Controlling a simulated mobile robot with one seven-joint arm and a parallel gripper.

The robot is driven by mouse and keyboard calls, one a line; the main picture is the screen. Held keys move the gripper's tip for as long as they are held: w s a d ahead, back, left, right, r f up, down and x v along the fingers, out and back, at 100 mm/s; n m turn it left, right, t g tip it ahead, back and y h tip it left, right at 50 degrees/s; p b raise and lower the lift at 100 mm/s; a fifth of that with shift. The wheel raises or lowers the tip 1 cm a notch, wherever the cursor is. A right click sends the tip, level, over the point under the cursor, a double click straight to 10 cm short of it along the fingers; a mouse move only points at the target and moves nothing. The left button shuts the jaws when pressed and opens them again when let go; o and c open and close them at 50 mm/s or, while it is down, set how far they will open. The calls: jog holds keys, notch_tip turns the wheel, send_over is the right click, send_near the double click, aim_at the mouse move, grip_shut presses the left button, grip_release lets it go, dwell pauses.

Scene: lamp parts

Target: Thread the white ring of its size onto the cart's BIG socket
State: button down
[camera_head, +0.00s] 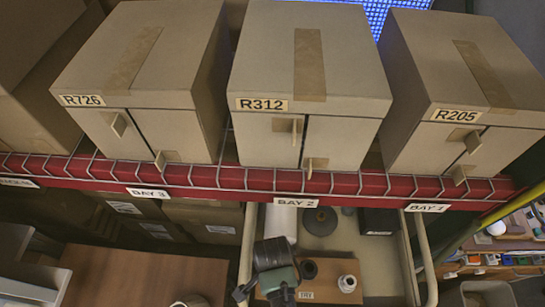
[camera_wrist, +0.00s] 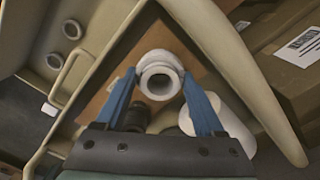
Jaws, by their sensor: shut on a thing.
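My gripper (camera_wrist: 160,82) has its two blue fingers on either side of a white ring (camera_wrist: 160,60) and is shut on it. The ring's round opening faces the camera in the wrist view. In the head view my dark gripper (camera_head: 275,268) hangs over the cart at the left of a brown board, and its fingertips are not clear there. On the board stand a dark round piece (camera_head: 308,269) and a white piece with a dark opening (camera_head: 347,283). I cannot tell which is the BIG socket, or whether the held ring touches one.
The cart has pale rails (camera_head: 418,250) on both sides. A white roll (camera_head: 285,219), a dark cone (camera_head: 320,221) and a black box (camera_head: 379,221) stand behind the board. A red shelf edge (camera_head: 350,184) with large cartons is above. A brown table (camera_head: 130,280) is at left.

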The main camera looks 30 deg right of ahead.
jog(key=shift+m, duration=0.4)
jog(key=m, duration=0.5)
jog(key=shift+m, duration=0.9)
jog(key=m, duration=0.5)
grip_release()
jog(key=shift+f+m, duration=0.1)
jog(key=shift+m, duration=0.3)
